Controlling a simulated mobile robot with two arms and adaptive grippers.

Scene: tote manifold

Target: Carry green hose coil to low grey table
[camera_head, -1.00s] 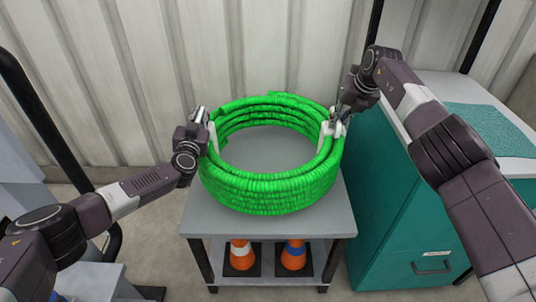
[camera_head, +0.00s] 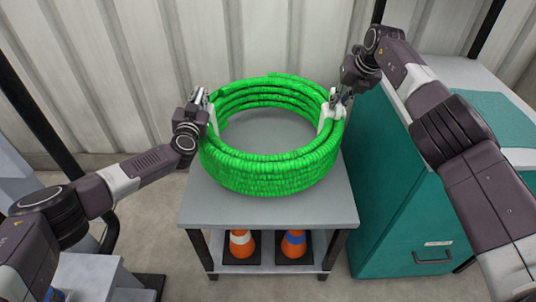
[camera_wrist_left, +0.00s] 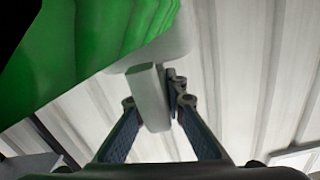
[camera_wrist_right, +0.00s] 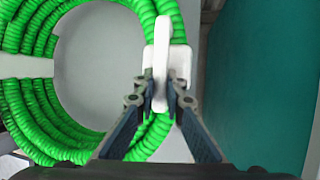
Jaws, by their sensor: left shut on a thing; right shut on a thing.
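The green hose coil (camera_head: 265,180) is a thick ring with a white handle on each side. It is level over the grey table (camera_head: 270,213); I cannot tell whether it touches the top. My left gripper (camera_head: 204,106) is shut on the left handle (camera_head: 213,122), which also shows between its fingers in the left wrist view (camera_wrist_left: 149,95). My right gripper (camera_head: 341,99) is shut on the right handle (camera_head: 326,115), seen too in the right wrist view (camera_wrist_right: 161,80). The coil hides the table's back part.
Two orange cones (camera_head: 241,245) stand on the table's lower shelf. A teal cabinet (camera_head: 400,205) stands close on the right, with a teal mat (camera_head: 500,120) on the surface above it. A corrugated wall (camera_head: 260,30) is behind. Bare table shows in front of the coil.

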